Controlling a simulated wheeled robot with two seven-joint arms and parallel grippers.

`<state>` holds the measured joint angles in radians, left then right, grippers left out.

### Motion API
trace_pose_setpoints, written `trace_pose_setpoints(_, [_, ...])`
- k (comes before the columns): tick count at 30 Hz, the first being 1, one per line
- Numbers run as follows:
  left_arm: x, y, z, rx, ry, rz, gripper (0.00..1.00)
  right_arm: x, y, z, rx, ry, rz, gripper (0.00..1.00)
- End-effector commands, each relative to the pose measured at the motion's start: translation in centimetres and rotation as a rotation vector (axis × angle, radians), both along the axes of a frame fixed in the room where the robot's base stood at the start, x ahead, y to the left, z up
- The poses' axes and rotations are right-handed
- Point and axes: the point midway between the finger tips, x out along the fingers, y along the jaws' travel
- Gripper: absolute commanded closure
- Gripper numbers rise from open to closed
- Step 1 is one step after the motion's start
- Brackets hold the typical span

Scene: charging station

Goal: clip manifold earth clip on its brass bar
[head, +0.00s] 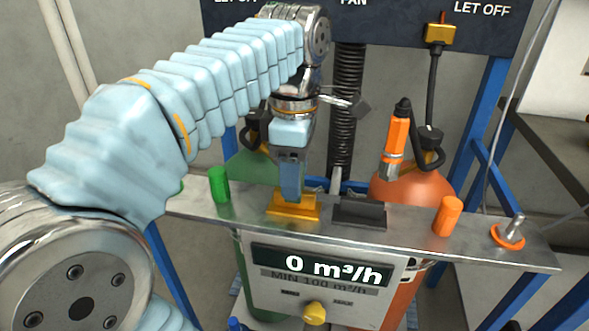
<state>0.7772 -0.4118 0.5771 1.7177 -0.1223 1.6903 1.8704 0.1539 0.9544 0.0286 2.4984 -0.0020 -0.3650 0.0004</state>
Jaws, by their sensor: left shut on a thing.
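The brass bar (293,207) is a yellow block on top of the grey manifold shelf, left of centre. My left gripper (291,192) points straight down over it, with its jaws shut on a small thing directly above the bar. That thing seems to be the manifold earth clip; the jaws hide most of it. I cannot tell whether it grips the bar or only touches it. My right gripper is not in view.
A black block (359,213) sits just right of the brass bar. A green post (219,185) and an orange post (447,216) stand on the shelf (400,232). An orange-handled connector (396,138) rises above the orange cylinder (412,188). A stud with an orange ring (508,236) is far right.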

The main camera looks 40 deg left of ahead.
Motion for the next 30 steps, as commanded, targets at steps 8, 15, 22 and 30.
trace_pose_setpoints(8, [0.0, 0.0, -0.8, 0.000, 0.000, 0.000, 0.85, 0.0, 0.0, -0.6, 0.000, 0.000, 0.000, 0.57])
trace_pose_setpoints(15, [0.0, 0.0, -1.4, 0.000, 0.000, 0.000, 0.85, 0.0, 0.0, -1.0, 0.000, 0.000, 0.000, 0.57])
trace_pose_setpoints(22, [0.0, 0.0, -2.0, 0.001, -0.001, 0.000, 0.85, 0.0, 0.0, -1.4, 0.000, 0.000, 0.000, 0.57])
trace_pose_setpoints(30, [0.0, 0.0, -1.9, 0.001, -0.001, 0.000, 0.24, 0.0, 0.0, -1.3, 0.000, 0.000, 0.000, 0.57])
